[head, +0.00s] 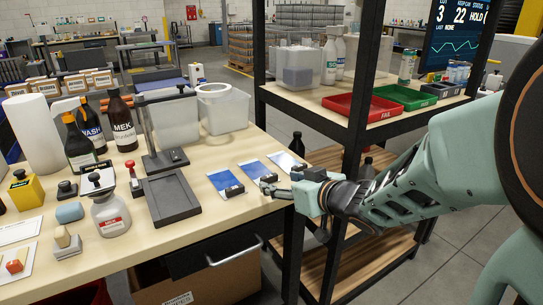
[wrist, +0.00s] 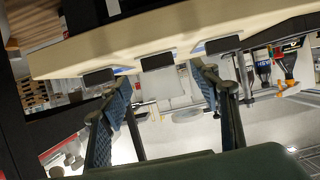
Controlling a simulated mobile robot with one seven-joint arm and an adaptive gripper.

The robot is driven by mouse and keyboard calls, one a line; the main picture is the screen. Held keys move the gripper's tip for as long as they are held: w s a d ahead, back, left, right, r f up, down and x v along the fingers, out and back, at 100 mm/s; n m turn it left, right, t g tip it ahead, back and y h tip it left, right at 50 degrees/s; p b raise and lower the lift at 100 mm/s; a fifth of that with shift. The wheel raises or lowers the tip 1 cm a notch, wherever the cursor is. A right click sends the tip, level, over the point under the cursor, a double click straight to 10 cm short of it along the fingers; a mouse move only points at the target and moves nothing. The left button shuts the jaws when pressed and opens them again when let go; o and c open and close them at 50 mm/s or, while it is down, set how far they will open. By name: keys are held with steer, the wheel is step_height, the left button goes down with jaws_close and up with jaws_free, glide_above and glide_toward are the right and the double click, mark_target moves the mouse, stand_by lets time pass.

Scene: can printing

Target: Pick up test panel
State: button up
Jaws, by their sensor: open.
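Three flat test panels with blue and white faces lie in a row near the table's right front edge: a left panel (head: 222,180), a middle panel (head: 253,167) and a right panel (head: 285,160). Each has a small black block at its near end. In the wrist view, which is upside down, the black blocks (wrist: 157,62) show along the table edge, with the panel faces mostly hidden. My gripper (head: 281,184) is at the table edge, close to the near ends of the middle and right panels. Its fingers (wrist: 160,92) are apart with nothing held between them.
A dark grey tray with a stand (head: 172,195) is left of the panels. Clear bins (head: 222,108) and bottles (head: 123,120) stand behind. A black shelf post (head: 355,130) and shelf with red (head: 362,108) and green trays (head: 402,96) rise behind my arm.

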mark_target(270, 176)
steer(key=b+x, duration=0.2)
steer(key=x, duration=0.3)
steer(key=shift+w+r, duration=0.1)
steer(key=shift+w, duration=0.15)
steer(key=shift+d, duration=0.1)
steer(key=shift+c, duration=0.4)
steer(key=c, duration=1.2)
steer(key=shift+r, duration=0.2)
